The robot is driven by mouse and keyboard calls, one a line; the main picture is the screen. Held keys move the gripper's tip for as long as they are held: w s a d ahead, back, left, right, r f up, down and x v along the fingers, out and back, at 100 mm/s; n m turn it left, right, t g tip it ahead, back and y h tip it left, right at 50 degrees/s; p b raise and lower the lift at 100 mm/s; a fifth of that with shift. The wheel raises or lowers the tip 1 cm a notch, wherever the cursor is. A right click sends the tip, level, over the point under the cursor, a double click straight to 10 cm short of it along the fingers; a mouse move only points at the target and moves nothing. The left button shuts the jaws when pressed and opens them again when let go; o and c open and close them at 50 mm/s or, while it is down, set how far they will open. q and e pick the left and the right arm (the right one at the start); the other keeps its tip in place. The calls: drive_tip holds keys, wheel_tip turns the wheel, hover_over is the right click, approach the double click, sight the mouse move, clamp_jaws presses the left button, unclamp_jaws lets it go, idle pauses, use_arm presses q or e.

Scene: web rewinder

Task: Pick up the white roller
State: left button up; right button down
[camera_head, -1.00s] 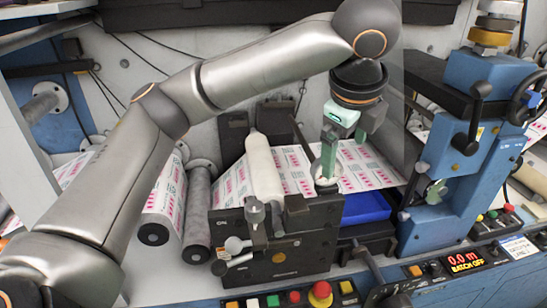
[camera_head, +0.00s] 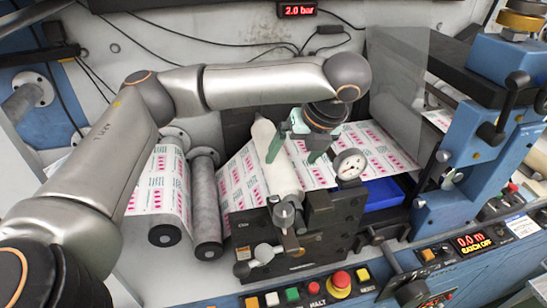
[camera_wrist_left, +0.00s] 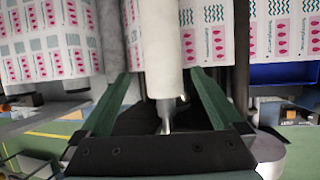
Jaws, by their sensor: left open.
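The white roller (camera_head: 281,172) lies above the printed web, running from the back toward the black bracket at the front. It also shows in the left wrist view (camera_wrist_left: 159,45), pale and smooth, with a thin metal shaft at its near end. My left gripper (camera_head: 291,158) is open over the roller in the head view. In the left wrist view its two green fingers (camera_wrist_left: 158,88) stand on either side of the roller, with a gap on both sides. My right gripper is not in view.
A black bracket (camera_head: 322,222) with a clamp knob stands at the roller's front end. A round dial gauge (camera_head: 349,164) is close to the right of my gripper. A grey roller (camera_head: 206,205) and a printed roll (camera_head: 163,195) lie to the left. A clear panel (camera_head: 398,85) stands at right.

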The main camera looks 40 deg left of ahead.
sight(285, 167)
use_arm(q)
drive_tip(key=x, duration=0.3)
drive_tip(key=shift+w+a+f, duration=0.1)
drive_tip(key=shift+a+f, duration=0.05)
drive_tip(key=shift+f, duration=0.2)
drive_tip(key=shift+w+x, duration=0.2)
drive_tip(key=shift+x, duration=1.2)
drive_tip(key=shift+w+x, duration=0.15)
drive_tip(key=shift+x, duration=1.25)
drive_tip(key=shift+a+r, duration=0.1)
drive_tip(key=shift+c, duration=0.4)
clamp_jaws()
drive_tip(key=shift+r, duration=0.15)
